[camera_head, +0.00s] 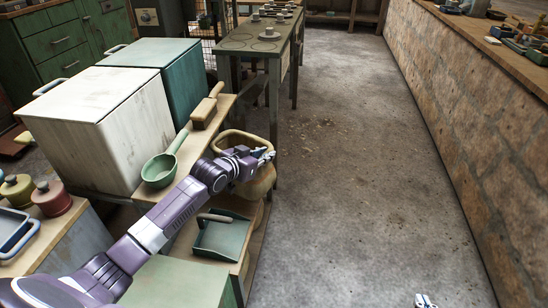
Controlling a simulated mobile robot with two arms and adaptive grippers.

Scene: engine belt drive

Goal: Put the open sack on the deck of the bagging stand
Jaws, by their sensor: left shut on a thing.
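The open sack (258,184) is tan with a thick rolled rim around its mouth. It is upright at the right edge of a wooden bench. My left gripper (264,154) is shut on the sack at its rim, and my purple arm hides part of it. I cannot tell whether the sack's bottom touches anything. A white and blue tip at the bottom edge looks like my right gripper (425,301); its fingers are mostly cut off. I cannot tell for sure which piece of furniture is the bagging stand.
The wooden bench (190,148) bears a green scoop (160,170), a brush (205,110) and a green dustpan (222,238). White (100,125) and green bins stand left. A green table (240,42) with round discs is behind. A stone wall (465,115) stands right; the floor between is clear.

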